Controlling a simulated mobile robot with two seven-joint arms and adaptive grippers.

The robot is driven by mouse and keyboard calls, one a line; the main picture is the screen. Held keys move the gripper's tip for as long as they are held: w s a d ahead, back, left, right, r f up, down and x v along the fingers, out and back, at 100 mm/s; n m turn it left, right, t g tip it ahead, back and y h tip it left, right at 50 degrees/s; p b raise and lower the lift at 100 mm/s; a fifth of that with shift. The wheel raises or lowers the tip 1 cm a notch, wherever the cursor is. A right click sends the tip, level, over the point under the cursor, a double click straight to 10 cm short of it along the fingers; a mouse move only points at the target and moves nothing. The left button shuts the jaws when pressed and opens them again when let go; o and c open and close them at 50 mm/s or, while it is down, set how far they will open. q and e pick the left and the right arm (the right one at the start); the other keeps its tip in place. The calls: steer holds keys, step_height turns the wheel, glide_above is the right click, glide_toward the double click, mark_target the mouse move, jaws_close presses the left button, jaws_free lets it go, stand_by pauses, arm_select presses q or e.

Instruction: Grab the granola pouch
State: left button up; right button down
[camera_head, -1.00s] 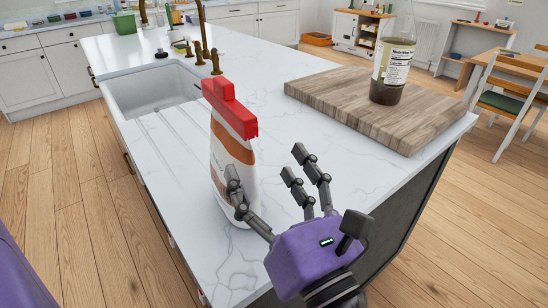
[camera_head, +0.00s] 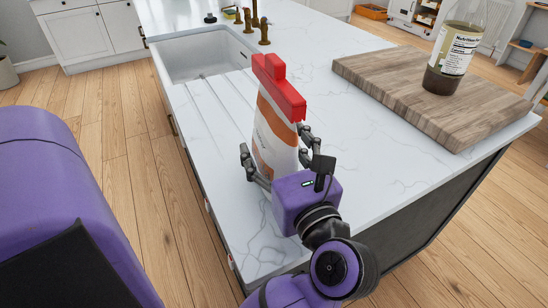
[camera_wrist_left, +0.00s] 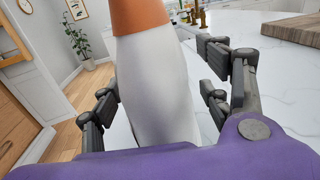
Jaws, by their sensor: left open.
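The granola pouch (camera_head: 272,122), white and orange with a red top, stands upright on the white marble counter (camera_head: 330,185). My left gripper (camera_head: 275,146) is open, with its dark fingers on both sides of the pouch's lower body. In the left wrist view the pouch (camera_wrist_left: 155,85) stands between the spread fingers, with its orange band above and white below. Gaps show between it and the fingers in that view. The pouch's base is hidden behind the purple palm. My right gripper is not in view.
A wooden cutting board (camera_head: 405,85) with a bottle (camera_head: 452,55) on it lies to the right. A sink (camera_head: 200,55) and brass taps (camera_head: 262,28) are beyond the pouch. The counter's left edge is close by; bare marble lies to the right of the pouch.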

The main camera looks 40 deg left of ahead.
arm_select(q)
steer(key=c, duration=1.7)
